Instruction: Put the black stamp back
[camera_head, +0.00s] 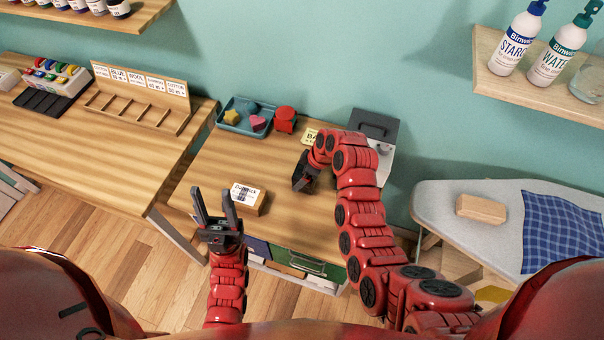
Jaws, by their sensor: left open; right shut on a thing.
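My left gripper (214,205) is open and empty by the table's front left edge.
A red container (285,118) stands beside the tray, near a yellow label (312,137). A labelled box (247,197) sits near the front edge. A grey-lidded box (375,125) is at the back right. An ironing board (450,200) stands to the right.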

